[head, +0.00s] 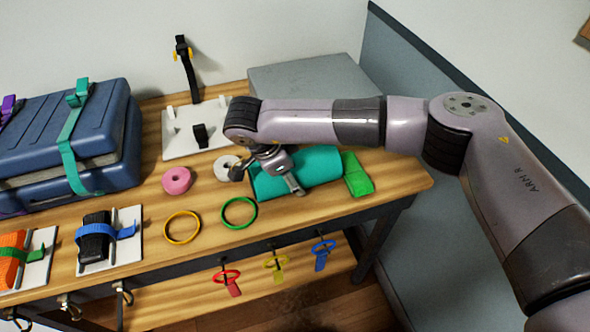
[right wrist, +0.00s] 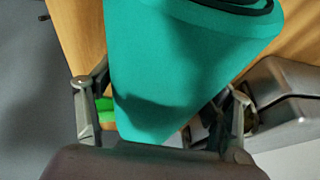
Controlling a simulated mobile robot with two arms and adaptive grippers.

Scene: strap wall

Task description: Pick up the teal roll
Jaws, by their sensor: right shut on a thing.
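The teal roll (head: 318,164) lies on its side at the right part of the wooden bench. It fills the middle of the right wrist view (right wrist: 180,70), its spiral end at the top. My right gripper (head: 296,184) reaches down over the roll near its left end and is shut on it. In the right wrist view its two fingers (right wrist: 162,118) stand on either side of the roll. I cannot tell whether the roll is clear of the bench. My left gripper is not in view.
A pink ring (head: 177,180), white ring (head: 227,168), yellow ring (head: 182,227) and green ring (head: 239,213) lie to the left. A blue case (head: 110,130) stands far left; a grey box (head: 300,82) stands behind.

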